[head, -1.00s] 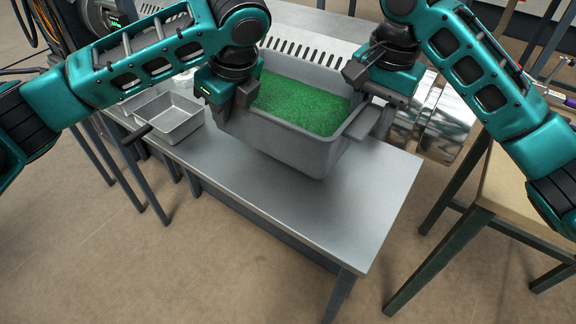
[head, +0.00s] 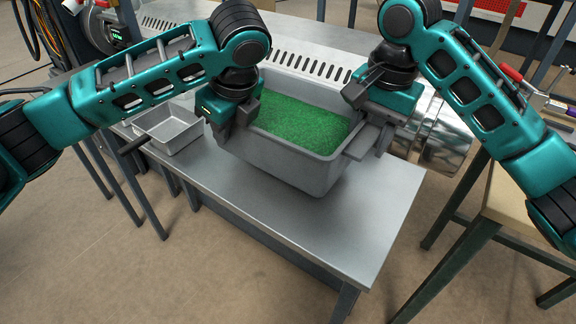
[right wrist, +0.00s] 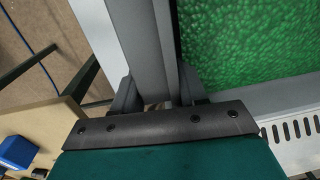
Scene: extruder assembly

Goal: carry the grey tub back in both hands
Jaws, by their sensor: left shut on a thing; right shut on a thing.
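The grey tub (head: 288,168) is at the middle of the head view, filled with green granules (head: 302,124). It is over the metal table; I cannot tell whether its base touches the top. My left gripper (head: 247,112) is shut on the tub's left end. My right gripper (head: 372,120) is shut on the tub's right end, by its handle. In the right wrist view the right gripper's fingers (right wrist: 157,98) straddle the grey rim (right wrist: 150,45), with the granules (right wrist: 245,40) to the right. The left fingertips are partly hidden by the gripper body.
The metal table (head: 345,225) has clear room in front of the tub. A small empty grey pan (head: 170,130) with a dark handle sits left. A shiny metal cylinder (head: 440,140) is close on the right. A slotted metal panel (head: 305,65) lies behind.

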